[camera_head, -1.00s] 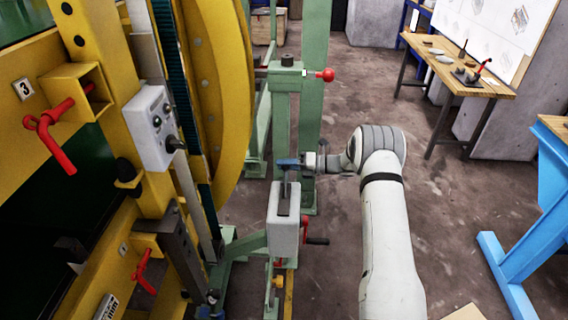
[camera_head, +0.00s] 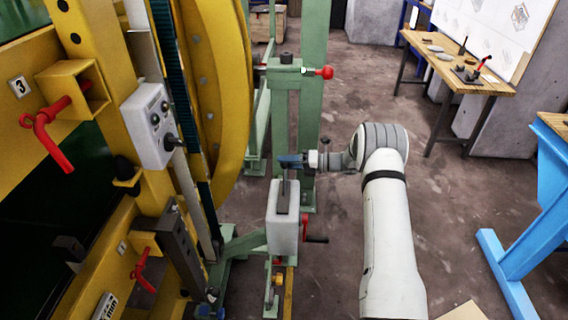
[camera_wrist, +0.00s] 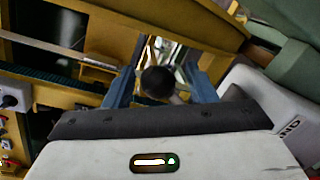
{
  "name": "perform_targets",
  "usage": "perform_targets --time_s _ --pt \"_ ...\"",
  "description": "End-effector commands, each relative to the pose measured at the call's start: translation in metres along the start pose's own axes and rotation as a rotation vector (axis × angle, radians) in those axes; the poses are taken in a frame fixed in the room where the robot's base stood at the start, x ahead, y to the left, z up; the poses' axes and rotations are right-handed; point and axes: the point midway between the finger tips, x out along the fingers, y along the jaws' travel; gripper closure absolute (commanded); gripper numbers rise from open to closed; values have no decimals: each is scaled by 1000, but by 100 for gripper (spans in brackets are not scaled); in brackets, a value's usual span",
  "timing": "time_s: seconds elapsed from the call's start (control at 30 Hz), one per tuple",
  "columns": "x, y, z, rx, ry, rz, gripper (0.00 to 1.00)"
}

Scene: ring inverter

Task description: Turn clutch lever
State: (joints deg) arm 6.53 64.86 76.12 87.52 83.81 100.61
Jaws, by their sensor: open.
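The lever shows in the wrist view as a black ball knob (camera_wrist: 157,83) on a short metal stem. In the head view its thin rod (camera_head: 284,188) stands up from the slot of a light grey box (camera_head: 283,232); its top is hidden by my gripper. My gripper (camera_head: 291,161) is at the top of this rod, reaching in from the right. In the wrist view the blue fingers of my gripper (camera_wrist: 160,88) are open, one on each side of the knob. I cannot tell whether either finger touches it.
A green post with a red-knobbed handle (camera_head: 325,73) stands just behind my gripper. A red crank (camera_head: 306,230) sticks out of the box's right side. The yellow machine (camera_head: 220,100) fills the left. A wooden table (camera_head: 470,78) stands at the back right.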

Motion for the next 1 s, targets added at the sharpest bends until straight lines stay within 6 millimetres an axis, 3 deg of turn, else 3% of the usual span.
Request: perform_targets --time_s 0.2,0.4,1.0 --pt "-40 -2 0 0 -4 -3 49" --pt "-64 -2 0 0 -2 -2 49" --pt "-68 0 0 -1 1 -1 49"
